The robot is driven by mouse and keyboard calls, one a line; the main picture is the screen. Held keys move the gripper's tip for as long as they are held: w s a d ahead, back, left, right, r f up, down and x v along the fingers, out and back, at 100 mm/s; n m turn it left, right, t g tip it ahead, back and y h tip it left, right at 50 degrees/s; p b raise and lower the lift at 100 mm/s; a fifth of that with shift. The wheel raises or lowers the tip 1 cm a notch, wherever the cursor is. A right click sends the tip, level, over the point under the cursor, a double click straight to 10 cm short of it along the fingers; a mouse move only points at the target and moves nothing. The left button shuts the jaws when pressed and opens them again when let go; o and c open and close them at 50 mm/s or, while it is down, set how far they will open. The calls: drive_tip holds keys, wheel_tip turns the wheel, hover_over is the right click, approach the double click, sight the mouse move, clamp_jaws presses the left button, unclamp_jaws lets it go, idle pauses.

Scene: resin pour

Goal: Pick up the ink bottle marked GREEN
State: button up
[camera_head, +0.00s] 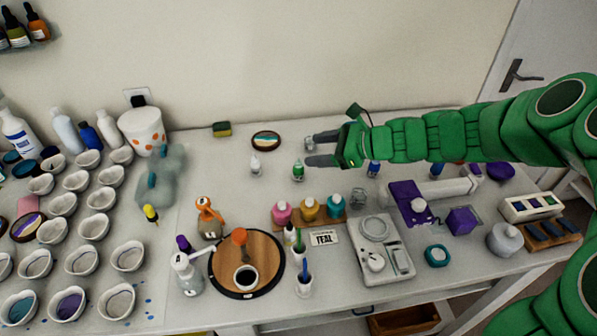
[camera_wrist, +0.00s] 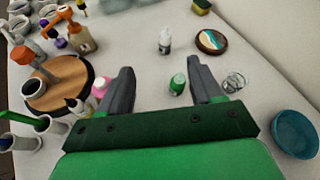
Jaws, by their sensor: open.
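A small bottle with a green body and white label, the green ink bottle (camera_head: 298,170), stands upright on the table right of a small white bottle (camera_head: 255,164). In the wrist view the green bottle (camera_wrist: 178,84) stands between my fingers, near the right one, and I see a gap on both sides. Its label is too small to read. My gripper (camera_head: 312,151) is open and empty, with its grey fingers apart. In the wrist view the gripper (camera_wrist: 164,75) has the white bottle (camera_wrist: 165,41) beyond its fingertips.
A round coaster (camera_head: 266,140) and a sponge (camera_head: 222,129) lie behind the bottles. Pink, yellow and teal bottles sit on a wooden rack (camera_head: 322,221) in front. A teal dish (camera_wrist: 296,133) lies right of my gripper.

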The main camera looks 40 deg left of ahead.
sight(299, 169)
drive_tip(key=w+a+f+m, duration=0.1)
drive_tip(key=f, duration=0.2)
drive_tip(key=w+a+f+m, duration=0.1)
drive_tip(key=f, duration=0.3)
drive_tip(key=w+a+f+m, duration=0.1)
drive_tip(key=f, duration=0.3)
drive_tip(key=shift+a+f+t+y, duration=0.15)
drive_tip(key=shift+a+t+y, duration=0.15)
drive_tip(key=shift+t+y, duration=0.1)
drive_tip(key=shift+x, duration=2.55)
drive_tip(key=shift+d, duration=0.1)
drive_tip(key=c, duration=1.1)
drive_tip(key=shift+o, duration=0.2)
